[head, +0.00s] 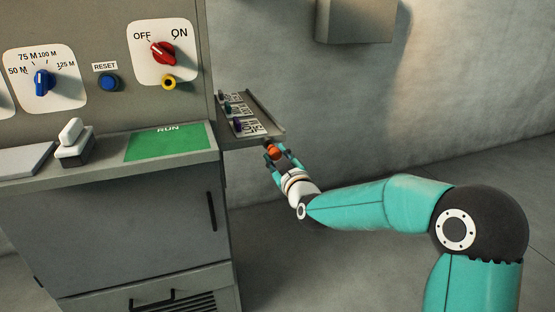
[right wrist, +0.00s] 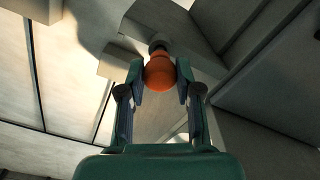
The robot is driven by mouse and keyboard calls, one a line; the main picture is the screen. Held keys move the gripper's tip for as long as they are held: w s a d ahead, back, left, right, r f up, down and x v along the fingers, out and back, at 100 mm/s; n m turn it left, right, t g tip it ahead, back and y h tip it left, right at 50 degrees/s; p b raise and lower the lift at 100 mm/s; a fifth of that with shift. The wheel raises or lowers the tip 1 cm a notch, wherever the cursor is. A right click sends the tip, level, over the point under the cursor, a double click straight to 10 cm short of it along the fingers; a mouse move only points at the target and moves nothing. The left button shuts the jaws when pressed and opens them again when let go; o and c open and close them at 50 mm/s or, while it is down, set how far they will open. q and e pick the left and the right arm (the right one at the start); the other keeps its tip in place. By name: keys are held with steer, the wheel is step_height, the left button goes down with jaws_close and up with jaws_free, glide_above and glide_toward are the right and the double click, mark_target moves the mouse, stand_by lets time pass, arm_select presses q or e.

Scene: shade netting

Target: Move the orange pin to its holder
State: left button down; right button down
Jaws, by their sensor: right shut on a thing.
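My right gripper (head: 278,156) is at the front edge of a small grey shelf on the right side of the control cabinet. It is shut on the orange pin (head: 273,152). In the right wrist view the pin's round orange head (right wrist: 159,72) sits between the two fingertips, with a dark grey part beyond it. The shelf, the pin holder (head: 262,137), carries several dark pins on labelled white plates. I cannot tell whether the orange pin touches the shelf. My left gripper is not in view.
The grey cabinet (head: 120,230) stands at left with a red switch (head: 163,53), blue knob (head: 42,82), blue reset button (head: 109,83), yellow ring (head: 169,82), white lever (head: 71,132) and green RUN panel (head: 168,143). A grey box (head: 355,20) hangs on the wall. Floor right of the cabinet is clear.

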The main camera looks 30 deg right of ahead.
steer(key=shift+w, duration=0.3)
stand_by(0.4)
steer(key=shift+w+d, duration=0.1)
stand_by(0.4)
steer(key=shift+w+d, duration=0.1)
steer(key=shift+w, duration=0.4)
steer(key=c, duration=0.7)
jaws_free()
steer(key=v, duration=1.2)
